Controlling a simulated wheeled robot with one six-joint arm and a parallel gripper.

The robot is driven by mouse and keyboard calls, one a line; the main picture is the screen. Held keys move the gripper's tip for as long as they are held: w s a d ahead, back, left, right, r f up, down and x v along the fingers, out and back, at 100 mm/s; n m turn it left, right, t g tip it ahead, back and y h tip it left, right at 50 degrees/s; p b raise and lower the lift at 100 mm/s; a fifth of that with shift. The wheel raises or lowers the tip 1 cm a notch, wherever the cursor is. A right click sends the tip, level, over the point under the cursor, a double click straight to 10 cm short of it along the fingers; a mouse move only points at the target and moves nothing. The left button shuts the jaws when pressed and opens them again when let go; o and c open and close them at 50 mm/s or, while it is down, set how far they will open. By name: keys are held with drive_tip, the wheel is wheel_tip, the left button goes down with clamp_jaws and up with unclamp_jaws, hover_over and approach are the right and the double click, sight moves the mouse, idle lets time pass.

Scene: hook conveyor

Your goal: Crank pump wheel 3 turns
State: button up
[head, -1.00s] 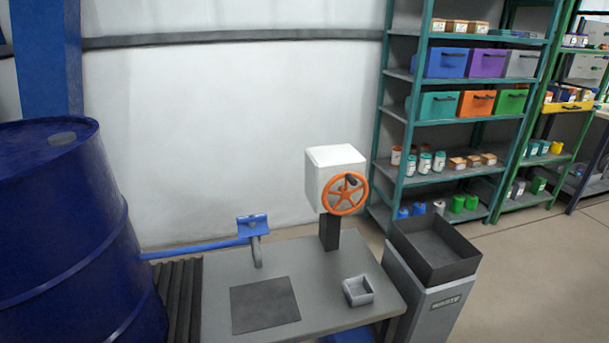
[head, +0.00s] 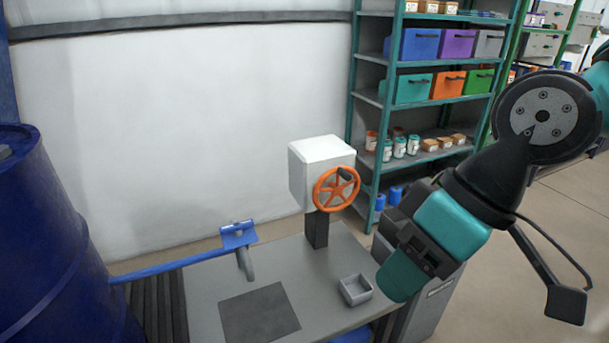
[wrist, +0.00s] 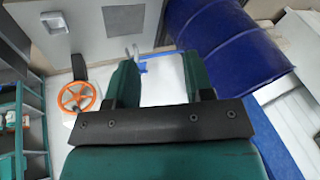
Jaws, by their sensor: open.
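The orange pump wheel (head: 336,189) is a spoked ring on the front of a white box (head: 321,165), held up by a dark post on the grey bench (head: 215,290). A small dark handle shows on the upper part of the wheel. In the wrist view the wheel (wrist: 77,97) appears at the left, outside the space between my fingers. My gripper (wrist: 162,75) is open and empty, its two teal fingers apart. In the head view my arm is at the right, clear of the wheel; my fingertips are hard to make out there.
A small grey tray (head: 356,290) and a dark mat (head: 260,315) lie on the bench. A blue bracket (head: 238,235) stands at the bench's back left. A blue drum (head: 50,250) fills the left. A shelf rack (head: 365,100) stands behind, and my arm partly covers a grey bin.

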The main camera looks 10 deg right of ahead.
drive_tip(key=w+a+f+n+t+y+b, duration=0.1)
drive_tip(key=w+a+f+t+y+b, duration=0.1)
drive_tip(key=w+a+f+y+b, duration=0.35)
drive_tip(key=m+t+h+b, duration=0.5)
drive_tip(key=m+t+b, duration=0.35)
drive_tip(key=t, duration=0.65)
approach(348, 179)
drive_tip(key=p+x, duration=1.2)
drive_tip(key=p, duration=0.7)
drive_tip(key=shift+w+f, duration=0.1)
drive_tip(key=shift+c, duration=0.5)
clamp_jaws()
